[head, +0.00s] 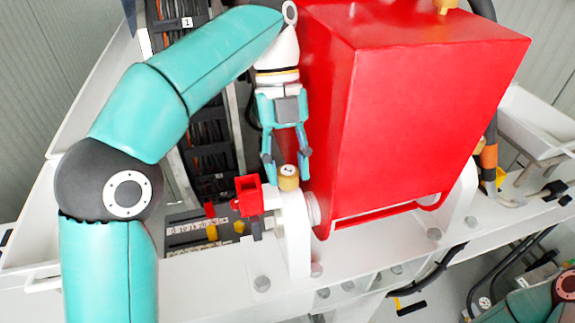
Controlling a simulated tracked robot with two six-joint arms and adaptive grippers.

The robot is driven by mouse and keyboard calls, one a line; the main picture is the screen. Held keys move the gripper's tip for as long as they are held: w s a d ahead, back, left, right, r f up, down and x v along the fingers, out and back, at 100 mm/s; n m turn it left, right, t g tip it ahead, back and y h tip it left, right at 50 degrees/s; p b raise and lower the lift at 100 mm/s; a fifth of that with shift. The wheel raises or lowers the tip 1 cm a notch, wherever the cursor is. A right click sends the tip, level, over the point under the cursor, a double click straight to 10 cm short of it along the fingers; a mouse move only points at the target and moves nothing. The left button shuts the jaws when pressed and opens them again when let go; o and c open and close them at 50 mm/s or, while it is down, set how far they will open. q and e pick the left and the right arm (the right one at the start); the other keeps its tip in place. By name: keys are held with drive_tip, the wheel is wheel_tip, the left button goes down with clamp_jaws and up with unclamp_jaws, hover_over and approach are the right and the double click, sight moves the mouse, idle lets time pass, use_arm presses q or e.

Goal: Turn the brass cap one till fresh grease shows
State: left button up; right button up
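The brass cap (289,183), with a pale marked disc on its top, sits upright on a white bearing block beside the red housing. My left gripper (287,170) hangs down from above with its teal fingers apart, one on each side of the cap. The fingertips are level with the cap, and a narrow gap seems to show beside it; I cannot tell whether either finger touches. No grease is visible around the cap. Of my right arm only links show in the bottom right corner; its gripper is out of view.
The large red housing (430,110) stands close to the right of my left gripper. A red block (249,196) sits just left of the bearing. The white frame beam (210,285) with bolts runs below. Dark cable trays stand behind my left arm.

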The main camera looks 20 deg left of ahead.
use_arm(q)
drive_tip(key=shift+o, duration=1.4)
drive_tip(key=shift+f, duration=0.1)
